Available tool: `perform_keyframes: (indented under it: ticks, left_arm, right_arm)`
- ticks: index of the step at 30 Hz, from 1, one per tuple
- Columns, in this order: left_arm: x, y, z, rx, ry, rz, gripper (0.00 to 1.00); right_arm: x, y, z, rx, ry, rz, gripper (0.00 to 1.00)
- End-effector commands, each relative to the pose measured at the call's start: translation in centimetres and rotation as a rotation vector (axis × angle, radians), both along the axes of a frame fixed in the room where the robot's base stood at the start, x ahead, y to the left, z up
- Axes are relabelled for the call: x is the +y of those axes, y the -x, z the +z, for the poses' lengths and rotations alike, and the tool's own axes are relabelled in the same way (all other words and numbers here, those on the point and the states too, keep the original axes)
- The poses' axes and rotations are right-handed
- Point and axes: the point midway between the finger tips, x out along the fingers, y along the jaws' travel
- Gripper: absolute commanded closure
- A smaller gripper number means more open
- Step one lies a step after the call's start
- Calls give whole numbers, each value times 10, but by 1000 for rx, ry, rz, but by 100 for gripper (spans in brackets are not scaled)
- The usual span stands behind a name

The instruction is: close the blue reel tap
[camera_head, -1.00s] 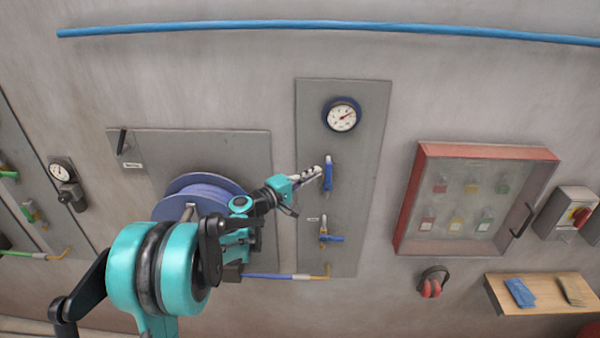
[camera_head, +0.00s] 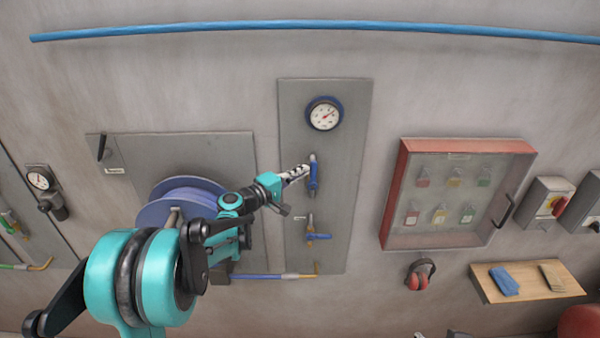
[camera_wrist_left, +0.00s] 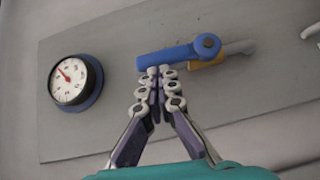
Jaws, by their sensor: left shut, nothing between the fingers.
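An upper tap with a blue lever (camera_head: 314,178) is on the grey panel below the gauge; its lever points up and down in the head view. In the left wrist view the blue lever (camera_wrist_left: 172,57) lies across the fingertips, with a round pivot and brass body at its right end. A lower tap with a blue handle (camera_head: 319,237) sits crosswise below it. My left gripper (camera_head: 304,170) is shut and empty, its tips at the upper lever's left side. In the wrist view the shut tips (camera_wrist_left: 159,71) meet the lever's edge; I cannot tell whether they touch it.
A gauge (camera_head: 324,114) sits above the taps. A blue hose reel (camera_head: 160,209) is partly hidden behind my left arm. A red-framed cabinet (camera_head: 398,190), ear defenders (camera_head: 420,275) and a wooden shelf (camera_head: 528,284) are to the right. Bare wall separates panel and cabinet.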

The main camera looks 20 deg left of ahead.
Motion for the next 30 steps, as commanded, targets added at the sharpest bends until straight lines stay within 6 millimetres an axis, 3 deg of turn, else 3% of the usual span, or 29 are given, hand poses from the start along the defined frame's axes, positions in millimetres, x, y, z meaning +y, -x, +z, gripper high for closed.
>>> perform_keyframes:
  ticks: [11,30]
  left_arm:
    - [-11,-3,7,41,-140,-3,100]
    - [-55,-15,8,201,-711,-4,100]
  right_arm:
    - [0,0,8,0,0,0,60]
    - [0,0,22,0,0,0,60]
